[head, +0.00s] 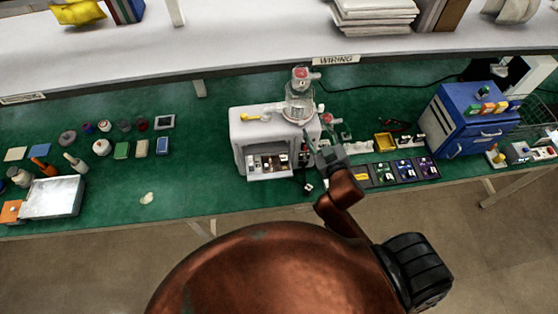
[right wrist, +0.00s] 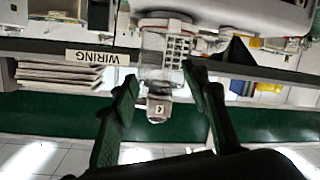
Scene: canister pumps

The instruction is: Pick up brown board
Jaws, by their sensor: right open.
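No plain brown board stands out clearly. Small brownish and dark pieces (head: 270,161) lie in the open front of the white machine (head: 247,130), but I cannot tell whether one is the board. A row of dark boards (head: 405,170) with yellow, green, blue and purple parts lies to the right. My right gripper (head: 318,146) is open at the machine's right front side. In the right wrist view its two fingers (right wrist: 160,75) stand apart, with a pale blocky part showing between them; I see nothing gripped. My left gripper is not in view.
A clear canister (head: 299,100) with a red top stands on the machine. A blue cabinet (head: 468,118) stands at the right, and a yellow tray (head: 385,142) lies nearer. A white tray (head: 54,197) and small bottles are at the left. The green bench (head: 195,185) is mostly clear left of the machine.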

